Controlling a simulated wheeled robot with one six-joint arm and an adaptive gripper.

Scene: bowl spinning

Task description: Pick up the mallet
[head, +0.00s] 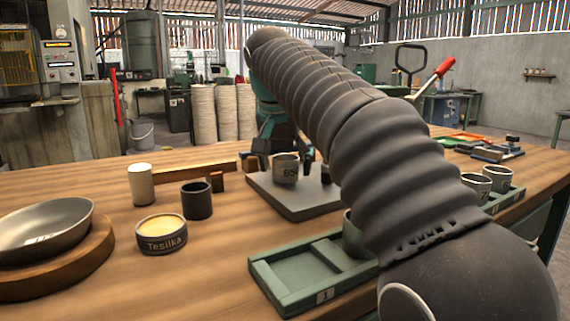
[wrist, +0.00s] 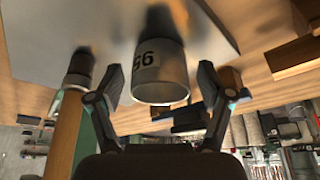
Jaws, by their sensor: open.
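I cannot make out a mallet for sure. A grey metal cup (head: 285,170) with dark digits stands on a grey plate (head: 296,203) in the head view. My gripper (head: 286,157) is open, with a finger on either side of that cup. In the wrist view the cup (wrist: 160,75) shows between the spread fingers of my gripper (wrist: 160,84), with gaps on both sides. A long wooden bar (head: 185,182) lies behind the small cups in the head view; wooden pieces also show at the right of the wrist view (wrist: 290,58). My arm hides part of the table.
A metal bowl (head: 45,228) sits on a round wooden board at the left. A cream cylinder (head: 142,185), a dark cup (head: 197,200) and a Tesilka tin (head: 161,235) stand mid-table. A green tray (head: 290,283) lies at the front. More cups (head: 497,178) stand at the right.

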